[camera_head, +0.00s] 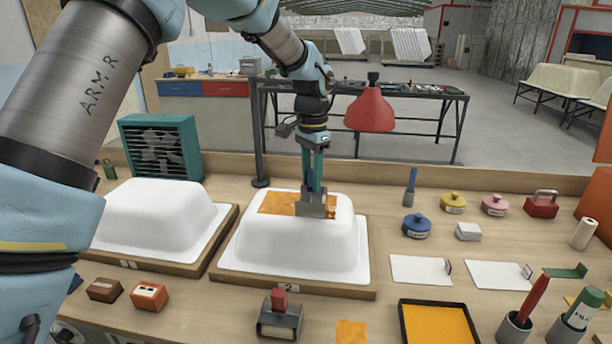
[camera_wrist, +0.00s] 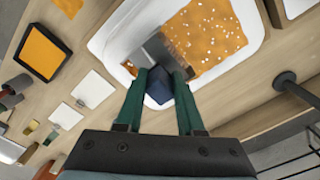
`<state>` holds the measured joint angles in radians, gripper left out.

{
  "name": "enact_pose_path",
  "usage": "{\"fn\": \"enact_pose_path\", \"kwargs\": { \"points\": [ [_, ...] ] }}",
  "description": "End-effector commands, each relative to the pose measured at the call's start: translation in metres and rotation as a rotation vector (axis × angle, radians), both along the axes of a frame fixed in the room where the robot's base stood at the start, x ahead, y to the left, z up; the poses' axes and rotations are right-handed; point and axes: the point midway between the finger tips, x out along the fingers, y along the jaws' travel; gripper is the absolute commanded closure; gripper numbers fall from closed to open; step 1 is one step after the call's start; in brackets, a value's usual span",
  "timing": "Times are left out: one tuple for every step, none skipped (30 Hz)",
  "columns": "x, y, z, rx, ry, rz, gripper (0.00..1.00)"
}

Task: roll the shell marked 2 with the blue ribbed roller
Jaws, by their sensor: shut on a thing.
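The white shell marked 2 (camera_head: 290,248) lies upside down on its wooden board in the middle of the bench. An orange patch (camera_head: 275,203) with pale specks covers part of its top; the patch also shows in the wrist view (camera_wrist: 210,40). My gripper (camera_head: 314,190) is shut on the handle of a blue-handled roller (camera_wrist: 160,85) and points down over the shell.
Another white shell (camera_head: 150,215) stands at left. A red lamp (camera_head: 370,110) hangs behind, right of my arm. An orange tray (camera_head: 437,322), a dark red-topped tool (camera_head: 279,318), lidded pots and white sheets stand at front and right.

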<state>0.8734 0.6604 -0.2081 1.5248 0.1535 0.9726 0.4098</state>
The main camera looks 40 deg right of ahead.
Motion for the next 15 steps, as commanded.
{"fn": "enact_pose_path", "kwargs": {
  "points": [
    [-0.002, -0.002, 0.0, 0.0, 0.0, -0.001, 1.0],
    [-0.003, -0.003, 0.0, 0.0, 0.0, -0.001, 1.0],
    [-0.005, -0.005, 0.001, -0.001, 0.0, -0.002, 1.0],
    [-0.006, -0.007, 0.001, -0.001, 0.0, -0.002, 1.0],
    [-0.008, -0.008, 0.001, -0.001, 0.0, -0.002, 1.0],
    [-0.01, -0.011, 0.001, -0.001, 0.0, -0.002, 1.0],
    [-0.012, -0.013, 0.001, -0.001, 0.0, -0.003, 1.0],
    [-0.013, -0.015, 0.001, -0.001, 0.0, -0.002, 1.0],
    [-0.016, -0.017, 0.001, -0.001, 0.0, -0.002, 1.0],
    [-0.018, -0.019, 0.0, 0.0, 0.0, -0.002, 1.0],
    [-0.019, -0.021, 0.0, 0.0, 0.0, -0.002, 1.0],
    [-0.021, -0.022, 0.0, 0.0, 0.0, -0.002, 1.0],
    [-0.022, -0.023, -0.001, 0.0, 0.0, -0.002, 1.0],
    [-0.022, -0.024, -0.001, 0.0, 0.0, -0.001, 1.0],
    [-0.023, -0.025, -0.001, 0.0, 0.0, -0.001, 1.0]
  ]
}}
